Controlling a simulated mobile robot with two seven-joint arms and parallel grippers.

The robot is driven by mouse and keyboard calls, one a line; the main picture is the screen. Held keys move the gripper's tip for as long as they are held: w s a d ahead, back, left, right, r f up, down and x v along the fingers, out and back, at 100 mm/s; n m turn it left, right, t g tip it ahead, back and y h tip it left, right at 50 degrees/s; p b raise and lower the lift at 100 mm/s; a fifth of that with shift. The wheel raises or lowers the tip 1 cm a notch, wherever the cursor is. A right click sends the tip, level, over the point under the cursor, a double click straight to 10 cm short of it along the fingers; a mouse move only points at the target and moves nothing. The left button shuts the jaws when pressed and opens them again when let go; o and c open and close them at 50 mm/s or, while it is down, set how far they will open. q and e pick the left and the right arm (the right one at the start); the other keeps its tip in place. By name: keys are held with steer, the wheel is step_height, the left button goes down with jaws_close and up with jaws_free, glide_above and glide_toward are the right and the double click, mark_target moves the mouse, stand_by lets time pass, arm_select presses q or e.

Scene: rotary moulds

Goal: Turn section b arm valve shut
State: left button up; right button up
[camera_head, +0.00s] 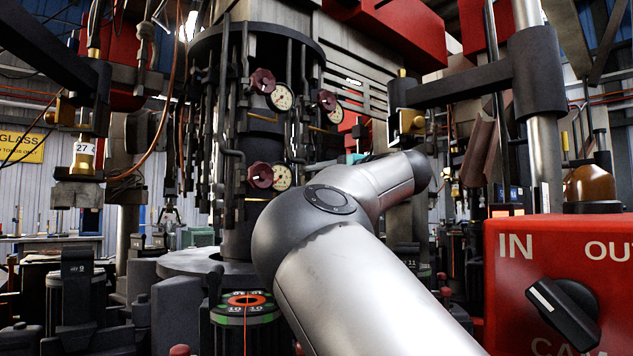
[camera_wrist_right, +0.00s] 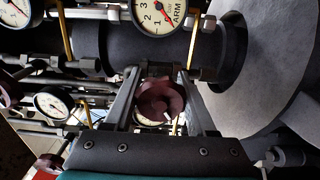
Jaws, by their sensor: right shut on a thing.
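In the right wrist view, a dark red valve handwheel (camera_wrist_right: 160,98) sits between the two fingers of my right gripper (camera_wrist_right: 162,80), which is shut on it. A white gauge (camera_wrist_right: 158,10) marked ARM is just above it; I cannot read a section letter. In the head view, my right arm crosses the middle and hides the gripper's fingers and the held wheel. Other dark red handwheels show on the column: an upper left one (camera_head: 262,81), an upper right one (camera_head: 327,100) and a lower one (camera_head: 260,175), each beside a gauge. My left gripper is out of view.
A red control box (camera_head: 558,270) with a black knob stands at the right front. Vertical pipes and rods surround the column. A black post with a thick horizontal arm (camera_head: 460,85) is at the upper right. Dark mould machinery (camera_head: 80,285) crowds the lower left.

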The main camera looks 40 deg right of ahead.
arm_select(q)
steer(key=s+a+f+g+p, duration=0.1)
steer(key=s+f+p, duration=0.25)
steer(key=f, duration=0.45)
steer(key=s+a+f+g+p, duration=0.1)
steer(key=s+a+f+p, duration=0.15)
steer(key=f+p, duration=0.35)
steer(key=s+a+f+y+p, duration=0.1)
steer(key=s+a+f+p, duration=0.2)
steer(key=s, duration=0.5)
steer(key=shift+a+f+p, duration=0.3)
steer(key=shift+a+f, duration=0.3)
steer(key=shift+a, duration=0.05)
arm_select(e)
steer(key=shift+d+m, duration=0.1)
steer(key=shift+m, duration=12.7)
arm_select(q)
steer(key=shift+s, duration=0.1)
arm_select(e)
steer(key=o, duration=1.1)
